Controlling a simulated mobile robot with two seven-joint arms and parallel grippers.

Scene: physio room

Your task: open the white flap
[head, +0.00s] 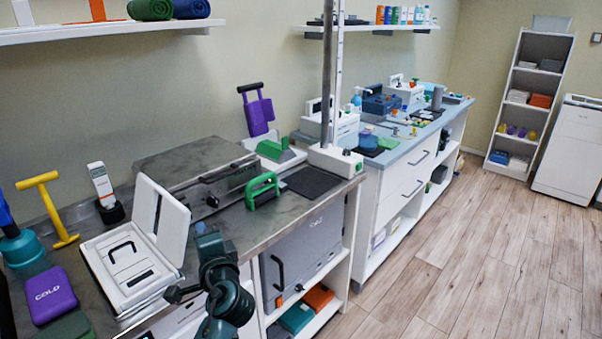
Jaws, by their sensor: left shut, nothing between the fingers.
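A white panel that looks like the flap (163,220) stands raised and tilted at the right side of a white case (112,273) on the grey counter. A dark strip shows on the flap's face. The case has a white inner surface with a black handle (122,248). My left gripper (203,232) is shut and empty, just right of the flap in the picture; I cannot tell whether it touches it. My dark arm hides part of the counter front. My right gripper is not in view.
A green-handled item (262,190) and a metal post (327,80) are to the right. The wooden floor (470,250) is clear.

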